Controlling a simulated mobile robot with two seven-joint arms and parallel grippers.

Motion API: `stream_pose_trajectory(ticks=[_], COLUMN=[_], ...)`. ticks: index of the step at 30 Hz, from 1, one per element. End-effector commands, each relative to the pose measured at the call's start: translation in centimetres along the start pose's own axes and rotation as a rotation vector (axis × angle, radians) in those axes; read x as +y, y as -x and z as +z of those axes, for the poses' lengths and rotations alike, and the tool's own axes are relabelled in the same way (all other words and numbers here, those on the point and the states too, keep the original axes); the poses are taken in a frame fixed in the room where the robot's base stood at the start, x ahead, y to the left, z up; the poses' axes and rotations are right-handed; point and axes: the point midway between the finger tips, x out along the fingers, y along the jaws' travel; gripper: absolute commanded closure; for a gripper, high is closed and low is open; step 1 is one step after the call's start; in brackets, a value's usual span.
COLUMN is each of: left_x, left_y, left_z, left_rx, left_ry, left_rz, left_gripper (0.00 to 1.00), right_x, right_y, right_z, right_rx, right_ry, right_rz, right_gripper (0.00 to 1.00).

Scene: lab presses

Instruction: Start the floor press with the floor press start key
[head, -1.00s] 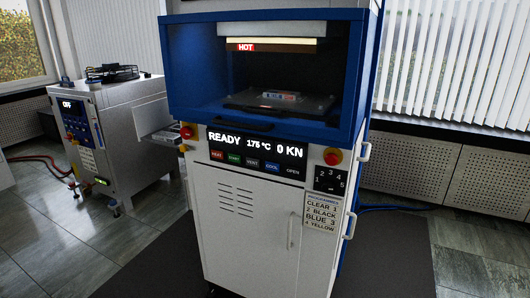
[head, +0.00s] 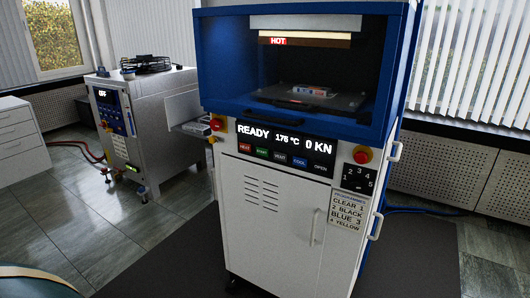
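The floor press (head: 290,215) is a white cabinet with a blue upper frame (head: 225,60), in the middle of the head view. Its display (head: 285,138) reads READY, 175 °C and 0 KN. Below the readout is a row of coloured keys: red HEAT, a green start key (head: 262,152), grey VENT, blue COOL and OPEN. The chamber is open at the front, with a HOT label (head: 278,41) on the upper platen and a small pack (head: 313,90) on the lower plate (head: 345,101). Neither gripper shows in the head view.
A smaller metal machine (head: 165,125) showing OFF stands at left. White drawers (head: 18,145) are at far left. Floor (head: 150,235) in front is open.

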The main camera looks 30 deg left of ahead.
Motion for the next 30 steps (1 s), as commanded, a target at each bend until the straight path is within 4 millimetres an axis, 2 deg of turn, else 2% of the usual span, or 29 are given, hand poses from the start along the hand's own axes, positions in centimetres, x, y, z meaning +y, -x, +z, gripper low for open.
stream_pose_trajectory(ticks=[14,30], left_x=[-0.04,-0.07], left_y=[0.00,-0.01], left_z=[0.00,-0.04], left_rx=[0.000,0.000], left_ry=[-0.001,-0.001], left_rz=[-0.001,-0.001], left_gripper=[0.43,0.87], right_x=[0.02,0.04], right_y=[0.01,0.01], right_z=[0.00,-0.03], right_rx=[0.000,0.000], right_ry=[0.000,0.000], right_rz=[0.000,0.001], right_gripper=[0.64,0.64])
